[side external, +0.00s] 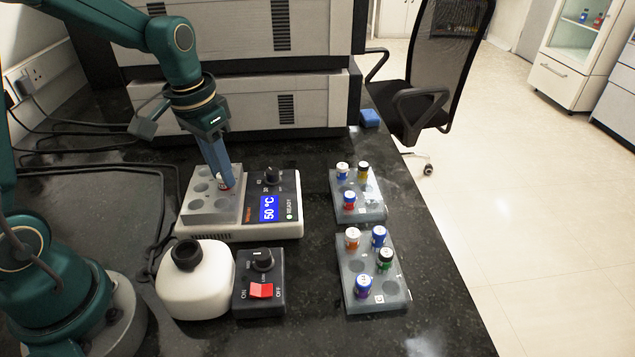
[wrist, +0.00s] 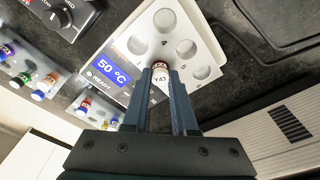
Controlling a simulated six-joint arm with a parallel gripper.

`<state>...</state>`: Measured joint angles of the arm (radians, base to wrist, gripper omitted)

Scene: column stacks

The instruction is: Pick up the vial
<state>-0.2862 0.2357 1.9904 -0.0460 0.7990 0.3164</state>
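A vial with a white label reading Y43 (wrist: 160,79) and a reddish band stands at the grey heating block (wrist: 140,33), between my fingertips in the wrist view. In the side external view only a bit of red and white of the vial (side external: 225,185) shows at the fingertips, over the right part of the block (side external: 211,215). My gripper (wrist: 160,74) points down, and its fingers appear to touch the vial on both sides. It also shows in the side external view (side external: 224,180). I cannot tell how deep the vial sits in its hole.
The heater's display (side external: 268,208) reads 50 °C. Two grey racks, the far one (side external: 373,208) and the near one (side external: 390,297), hold several capped vials to the right. A white bottle (side external: 198,285) and a switch box (side external: 260,290) stand in front. Large instruments (side external: 250,100) stand close behind.

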